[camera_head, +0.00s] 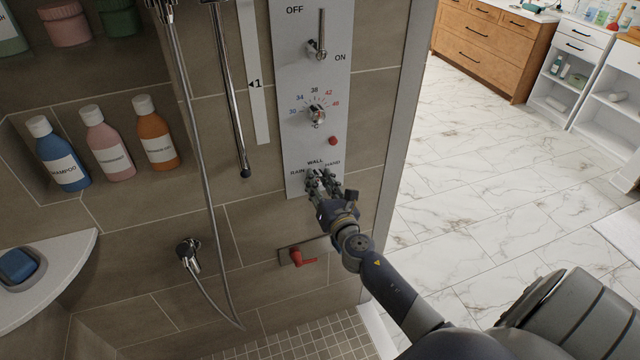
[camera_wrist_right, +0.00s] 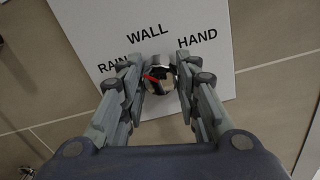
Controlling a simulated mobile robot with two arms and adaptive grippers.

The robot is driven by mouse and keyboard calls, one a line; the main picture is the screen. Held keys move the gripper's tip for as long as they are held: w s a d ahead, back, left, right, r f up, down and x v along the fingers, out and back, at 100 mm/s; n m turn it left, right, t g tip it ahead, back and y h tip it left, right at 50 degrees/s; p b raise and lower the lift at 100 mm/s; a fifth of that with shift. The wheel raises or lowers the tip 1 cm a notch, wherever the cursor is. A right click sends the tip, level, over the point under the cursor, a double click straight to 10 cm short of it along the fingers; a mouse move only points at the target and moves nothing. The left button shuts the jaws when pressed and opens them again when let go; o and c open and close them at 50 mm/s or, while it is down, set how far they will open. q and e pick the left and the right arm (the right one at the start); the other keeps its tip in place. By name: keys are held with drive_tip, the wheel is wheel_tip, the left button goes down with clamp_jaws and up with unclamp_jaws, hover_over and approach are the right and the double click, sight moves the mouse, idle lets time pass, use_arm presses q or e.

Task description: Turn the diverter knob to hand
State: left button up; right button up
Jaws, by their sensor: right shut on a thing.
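The diverter knob (camera_wrist_right: 159,88) is a small round chrome knob at the bottom of the white shower panel (camera_head: 332,90). Labels RAIN, WALL and HAND arc above it. In the right wrist view its red mark lies on the left side, toward RAIN. My right gripper (camera_head: 322,182) is at the knob, with one finger on each side; it also shows in the right wrist view (camera_wrist_right: 160,84). It is shut on the knob. In the head view the fingers largely hide the knob. My left gripper is not in view.
Above on the panel are a temperature dial (camera_head: 316,115), a red button (camera_head: 333,140) and an ON/OFF lever (camera_head: 320,45). A red-handled valve (camera_head: 303,257) sits below. A shower hose (camera_head: 202,150) hangs left, near a niche of bottles (camera_head: 108,145). Marble floor lies open at right.

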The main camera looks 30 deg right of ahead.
drive_tip(key=m+b, duration=0.1)
drive_tip(key=m, duration=0.4)
drive_tip(key=shift+f+m, duration=0.1)
drive_tip(key=shift+m, duration=0.2)
drive_tip(key=m+b, duration=0.1)
drive_tip(key=m, duration=0.4)
drive_tip(key=shift+m, duration=0.3)
drive_tip(key=m, duration=0.5)
drive_tip(key=shift+m+p, duration=0.4)
drive_tip(key=shift+m, duration=2.1)
drive_tip(key=o, duration=1.1)
